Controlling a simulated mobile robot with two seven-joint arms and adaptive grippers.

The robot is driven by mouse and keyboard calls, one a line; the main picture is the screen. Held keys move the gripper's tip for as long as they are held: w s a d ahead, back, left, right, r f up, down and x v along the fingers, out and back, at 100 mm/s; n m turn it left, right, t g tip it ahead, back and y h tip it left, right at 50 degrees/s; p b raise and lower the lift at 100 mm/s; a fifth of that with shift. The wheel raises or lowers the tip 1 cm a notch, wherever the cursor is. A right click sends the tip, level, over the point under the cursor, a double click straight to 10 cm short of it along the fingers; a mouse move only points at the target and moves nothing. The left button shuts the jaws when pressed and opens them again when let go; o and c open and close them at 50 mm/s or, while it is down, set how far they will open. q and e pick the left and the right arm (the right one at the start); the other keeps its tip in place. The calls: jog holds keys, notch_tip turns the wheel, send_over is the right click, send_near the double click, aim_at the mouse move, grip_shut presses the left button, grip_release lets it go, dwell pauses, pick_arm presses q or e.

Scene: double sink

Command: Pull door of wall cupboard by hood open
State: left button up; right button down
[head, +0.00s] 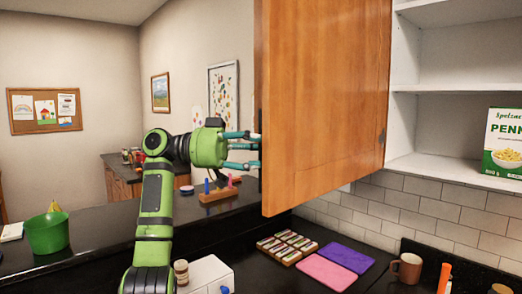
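The wooden cupboard door (325,100) stands swung out, well away from the white cupboard (440,110) at the right, whose shelves show. My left gripper (253,149) is at the door's free left edge, low on the door. Its green-blue fingers reach to that edge and look spread apart, but their tips are partly hidden there. I cannot tell whether they touch or grip anything. A dark piece, possibly part of a handle, shows at the edge beside the fingers. My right gripper is not in view.
A green and white penne box (505,143) stands in the cupboard. Below are spice jars (287,247), purple and pink mats (335,265) and a brown mug (406,269). A green bucket (48,232) stands at left. The space left of my arm is open.

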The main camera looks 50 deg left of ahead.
pick_arm(q)
jog(key=shift+a, duration=0.1)
jog(key=v, duration=1.2)
jog(key=shift+s, duration=0.15)
